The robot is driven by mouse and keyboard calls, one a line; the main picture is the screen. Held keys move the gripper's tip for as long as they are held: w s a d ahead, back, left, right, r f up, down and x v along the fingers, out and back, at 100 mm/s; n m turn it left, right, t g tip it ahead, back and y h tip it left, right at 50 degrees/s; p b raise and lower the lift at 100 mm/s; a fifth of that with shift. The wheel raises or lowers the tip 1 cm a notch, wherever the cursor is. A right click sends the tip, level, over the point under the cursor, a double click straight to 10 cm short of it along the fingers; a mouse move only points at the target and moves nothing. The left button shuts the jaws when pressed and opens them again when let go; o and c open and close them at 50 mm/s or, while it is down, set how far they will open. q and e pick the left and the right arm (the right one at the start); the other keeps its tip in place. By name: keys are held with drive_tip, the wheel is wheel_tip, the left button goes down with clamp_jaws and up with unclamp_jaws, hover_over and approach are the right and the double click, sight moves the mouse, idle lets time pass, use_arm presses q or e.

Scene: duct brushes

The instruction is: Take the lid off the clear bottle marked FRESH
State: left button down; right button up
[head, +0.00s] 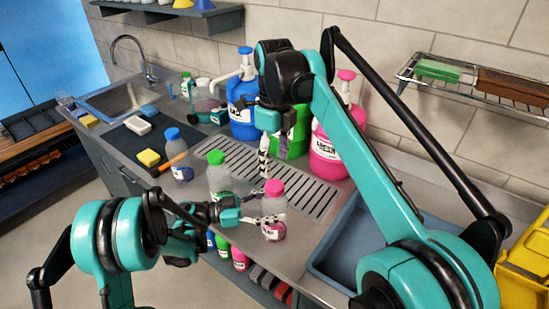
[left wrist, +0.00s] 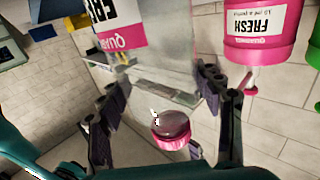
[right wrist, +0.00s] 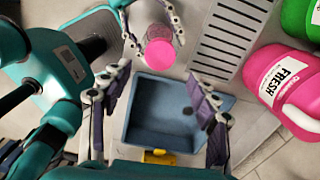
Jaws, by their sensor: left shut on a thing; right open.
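The clear bottle (head: 273,224) has pink liquid, a pink label and a pink lid (head: 273,187). It stands upright at the front of the steel counter, lid on. In the left wrist view its label (left wrist: 120,35) is inverted and cut by the frame edge; the lid shows lower down (left wrist: 172,140). My left gripper (head: 262,219) is shut on the bottle's body from the left, below the lid. My right gripper (head: 276,152) is open and empty, fingers down, above and behind the bottle. In the right wrist view the lid (right wrist: 160,54) lies just beyond its fingertips.
Clear bottles with a green lid (head: 216,158) and a blue lid (head: 172,134) stand to the left. Large blue (head: 241,118) and pink (head: 328,155) pump jugs stand at the back, with a green one between. A blue basin (head: 350,240) lies right. A slotted drain (head: 240,165) runs behind the bottle.

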sight(275, 185)
drive_tip(key=shift+f+m, duration=0.35)
drive_tip(key=shift+m, duration=0.05)
wheel_tip(275, 185, down, 7)
drive_tip(key=shift+f, duration=0.15)
